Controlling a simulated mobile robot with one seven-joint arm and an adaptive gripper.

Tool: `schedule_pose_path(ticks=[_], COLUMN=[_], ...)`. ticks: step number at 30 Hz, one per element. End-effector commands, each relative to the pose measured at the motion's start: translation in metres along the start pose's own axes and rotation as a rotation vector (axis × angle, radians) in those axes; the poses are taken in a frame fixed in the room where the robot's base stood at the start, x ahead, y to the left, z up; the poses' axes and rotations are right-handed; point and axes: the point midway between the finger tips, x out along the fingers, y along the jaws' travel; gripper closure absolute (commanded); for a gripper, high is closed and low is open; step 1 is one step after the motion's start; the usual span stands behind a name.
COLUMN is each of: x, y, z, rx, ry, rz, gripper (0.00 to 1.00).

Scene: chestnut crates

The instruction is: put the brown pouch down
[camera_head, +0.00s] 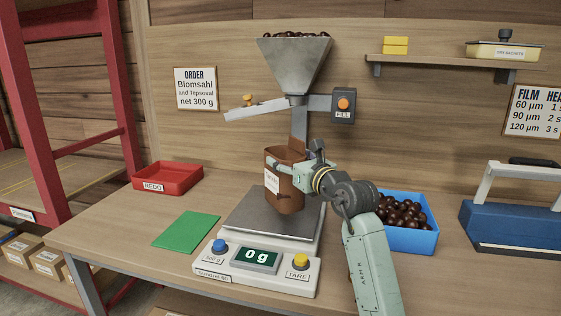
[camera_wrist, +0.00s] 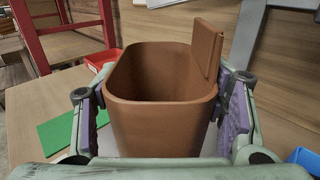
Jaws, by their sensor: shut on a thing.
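The brown pouch (camera_head: 289,196) is upright with its mouth open and a white label on its front. My gripper (camera_head: 294,172) is shut on the pouch, with one finger on each side of it. In the wrist view the pouch (camera_wrist: 160,110) sits between the two finger pads, and the part of its inside that shows is bare. The pouch is over the steel plate of the scale (camera_head: 262,222), below the hopper. The scale display reads 0 g, and a shadow lies on the plate under the pouch. The pouch appears to be slightly above the plate.
A steel hopper (camera_head: 294,62) with chestnuts hangs above, with a lever arm (camera_head: 262,108) at its left. A green mat (camera_head: 186,230) and red tray (camera_head: 167,178) are left of the scale. A blue crate (camera_head: 408,238) of chestnuts and a blue sealer (camera_head: 515,222) stand right.

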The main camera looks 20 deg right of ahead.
Motion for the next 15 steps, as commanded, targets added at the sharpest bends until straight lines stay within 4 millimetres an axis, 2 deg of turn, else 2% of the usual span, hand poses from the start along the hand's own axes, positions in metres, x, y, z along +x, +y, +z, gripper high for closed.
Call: schedule_pose_path(ticks=[3,6,11,15], x=[0.029,0.044,0.053,0.053], y=[-0.004,-0.007,-0.009,-0.010], z=[0.003,0.000,-0.005,-0.024], rx=[0.001,0.001,0.000,0.004], ry=[0.000,-0.001,-0.001,0.000], rz=[0.001,0.001,0.000,-0.001], gripper=[0.91,0.91,0.91,0.91])
